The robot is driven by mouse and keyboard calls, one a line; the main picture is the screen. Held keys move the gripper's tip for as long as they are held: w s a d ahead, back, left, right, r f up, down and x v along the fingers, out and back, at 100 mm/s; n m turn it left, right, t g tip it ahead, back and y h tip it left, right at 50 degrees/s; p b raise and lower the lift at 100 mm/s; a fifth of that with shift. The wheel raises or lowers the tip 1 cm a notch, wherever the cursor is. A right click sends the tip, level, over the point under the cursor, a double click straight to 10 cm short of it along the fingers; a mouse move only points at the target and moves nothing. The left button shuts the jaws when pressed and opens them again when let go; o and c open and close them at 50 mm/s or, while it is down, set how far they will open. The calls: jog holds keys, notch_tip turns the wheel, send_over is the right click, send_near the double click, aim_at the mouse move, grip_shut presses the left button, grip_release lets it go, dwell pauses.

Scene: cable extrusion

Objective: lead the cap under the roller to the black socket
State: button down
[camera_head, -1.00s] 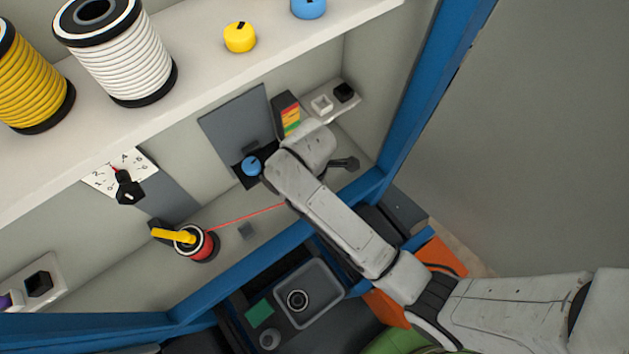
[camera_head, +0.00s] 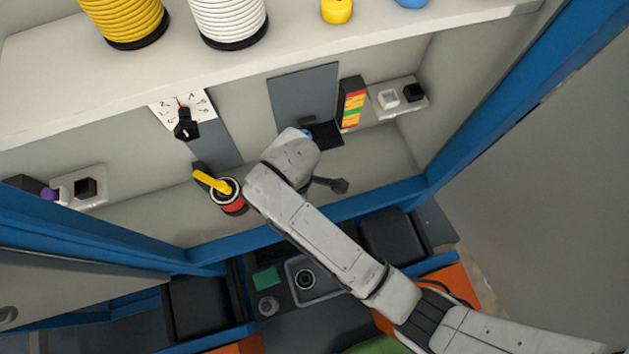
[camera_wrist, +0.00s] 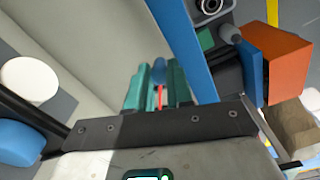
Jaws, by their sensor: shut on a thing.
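My gripper (camera_wrist: 157,78) shows in the wrist view with its teal fingers shut on a small blue cap (camera_wrist: 159,70), and a red strand (camera_wrist: 160,97) shows below it. The red spool (camera_head: 233,205) with a yellow lever (camera_head: 211,181) stands left of my wrist. A black socket (camera_head: 413,92) is on the right plate beside a white one. Another black socket (camera_head: 86,188) is on the left plate. I cannot tell which part is the roller.
A grey panel (camera_head: 304,97) and a red-yellow-green block (camera_head: 352,103) stand behind my wrist. A numbered dial (camera_head: 186,113) is on the wall. Large yellow (camera_head: 125,20) and white (camera_head: 229,20) spools stand on the shelf above. A blue rail (camera_head: 345,212) edges the bay's front.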

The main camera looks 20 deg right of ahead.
jog(key=shift+d, duration=7.55)
